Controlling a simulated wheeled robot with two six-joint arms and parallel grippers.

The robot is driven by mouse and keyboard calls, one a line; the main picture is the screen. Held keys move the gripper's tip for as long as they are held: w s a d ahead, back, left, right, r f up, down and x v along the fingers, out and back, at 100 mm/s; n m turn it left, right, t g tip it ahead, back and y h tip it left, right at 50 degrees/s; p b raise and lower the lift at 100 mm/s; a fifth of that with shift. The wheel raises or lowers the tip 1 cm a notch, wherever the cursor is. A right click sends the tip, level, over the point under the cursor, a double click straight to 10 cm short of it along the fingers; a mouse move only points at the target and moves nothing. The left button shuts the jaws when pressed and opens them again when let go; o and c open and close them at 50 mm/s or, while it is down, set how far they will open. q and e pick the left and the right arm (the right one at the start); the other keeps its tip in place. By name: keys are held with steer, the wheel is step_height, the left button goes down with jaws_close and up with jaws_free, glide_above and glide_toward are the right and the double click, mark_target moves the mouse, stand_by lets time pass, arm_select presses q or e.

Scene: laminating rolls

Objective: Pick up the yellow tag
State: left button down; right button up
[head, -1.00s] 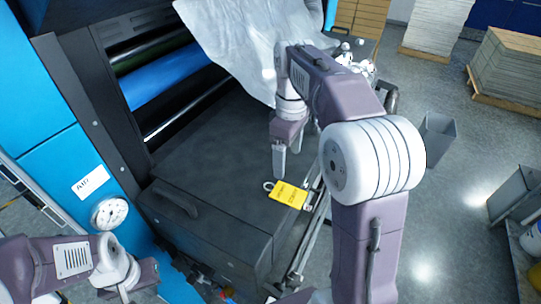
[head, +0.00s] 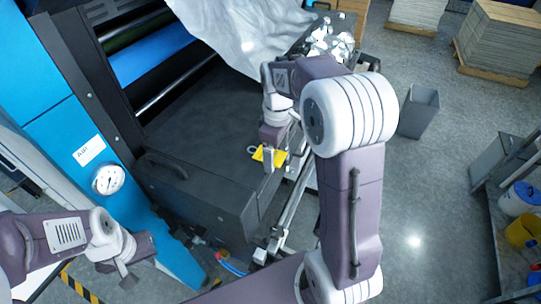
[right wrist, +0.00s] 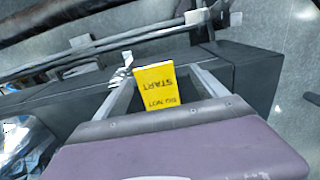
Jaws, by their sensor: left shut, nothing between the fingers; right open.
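The yellow tag (head: 280,158) lies on the dark flat top of the machine near its edge, with a pale ring at its left end. My left gripper (head: 132,270) is shut and empty at the lower left, far from the tag.
The blue-sided machine (head: 60,120) carries a pressure gauge (head: 108,179) and dark and blue rollers. A crinkled clear sheet (head: 245,35) hangs behind my right arm. A metal rail (head: 292,205) runs along the machine's edge. A grey bin (head: 418,110) stands on open floor at right.

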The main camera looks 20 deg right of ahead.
steer(key=shift+w+f, duration=0.25)
steer(key=shift+w, duration=0.4)
steer(key=shift+c, duration=1)
steer(key=shift+w, duration=0.1)
steer(key=c, duration=1)
steer(key=shift+s, duration=0.25)
steer(key=shift+c, duration=1.1)
arm_select(q)
steer(key=shift+w+f, duration=0.1)
steer(key=shift+w, duration=0.3)
arm_select(e)
steer(key=shift+s+r, duration=0.1)
